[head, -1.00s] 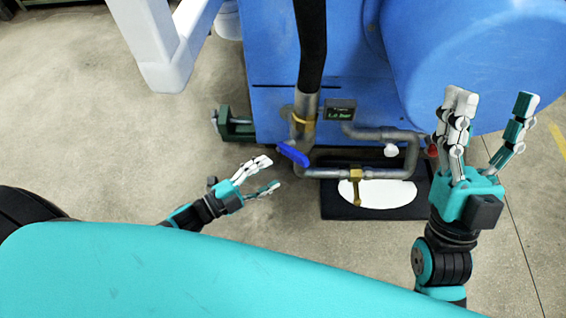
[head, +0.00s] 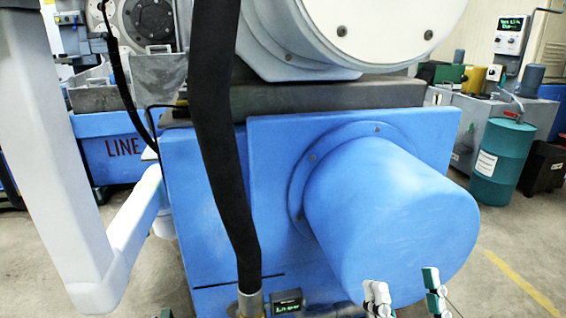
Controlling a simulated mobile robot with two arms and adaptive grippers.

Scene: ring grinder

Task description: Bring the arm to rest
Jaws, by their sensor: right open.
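My right gripper (head: 405,296) shows only by its fingertips at the bottom edge of the head view. White fingers are on its left and a teal-and-white finger on its right, with a gap between them. It is open, and nothing shows between the fingers. It appears in front of the lower part of the blue motor housing (head: 395,215); I cannot tell how far apart they are. The rest of my right arm is below the frame.
The blue grinder base (head: 205,215) fills the middle, with a thick black hose (head: 222,140) running down to a pipe. A small display (head: 288,302) sits at the bottom. A white frame (head: 60,170) stands left. A teal drum (head: 502,160) stands right, with open floor before it.

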